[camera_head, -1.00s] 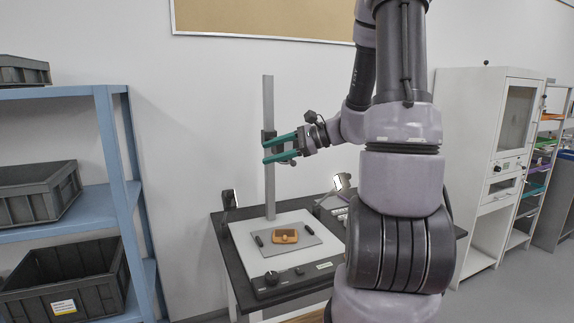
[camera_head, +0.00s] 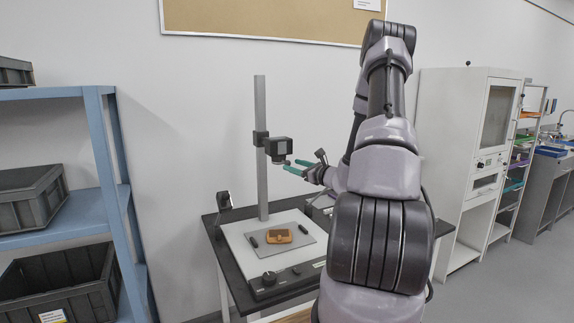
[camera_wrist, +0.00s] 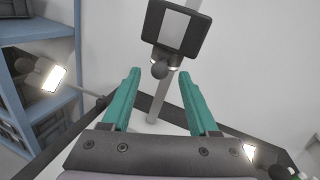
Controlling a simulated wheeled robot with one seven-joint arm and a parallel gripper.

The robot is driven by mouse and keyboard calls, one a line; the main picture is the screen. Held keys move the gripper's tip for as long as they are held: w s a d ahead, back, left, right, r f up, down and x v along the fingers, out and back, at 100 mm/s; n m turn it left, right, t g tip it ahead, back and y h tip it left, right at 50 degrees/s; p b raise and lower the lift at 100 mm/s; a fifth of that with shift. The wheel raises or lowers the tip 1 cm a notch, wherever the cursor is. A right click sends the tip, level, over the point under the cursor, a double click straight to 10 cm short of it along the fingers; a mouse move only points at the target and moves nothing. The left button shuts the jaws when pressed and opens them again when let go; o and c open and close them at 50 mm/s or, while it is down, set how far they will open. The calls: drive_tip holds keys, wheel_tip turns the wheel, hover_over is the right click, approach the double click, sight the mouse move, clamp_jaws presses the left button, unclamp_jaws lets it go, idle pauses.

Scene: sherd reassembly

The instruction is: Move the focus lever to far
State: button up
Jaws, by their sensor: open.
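A black camera (camera_head: 278,150) is clamped on an upright grey column (camera_head: 261,190) above the copy stand. In the wrist view the camera (camera_wrist: 158,14) shows a pale rectangular screen. A small dark round-ended knob (camera_wrist: 160,69), seemingly the focus lever, sticks out at its lower edge; which way it is set I cannot tell. My gripper (camera_head: 288,166) has green fingers and is open, just right of and slightly below the camera. In the wrist view the knob appears between the open fingertips of my gripper (camera_wrist: 160,75); contact is not visible.
An orange-brown sherd piece (camera_head: 279,236) lies on a grey plate (camera_head: 310,238) on the stand's white base. Lamps stand at both sides; the left lamp (camera_head: 224,200) is near the column. A blue shelf (camera_head: 90,215) with dark crates stands left.

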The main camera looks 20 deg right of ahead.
sight(290, 164)
drive_tip(key=shift+x, duration=2.2)
clamp_jaws()
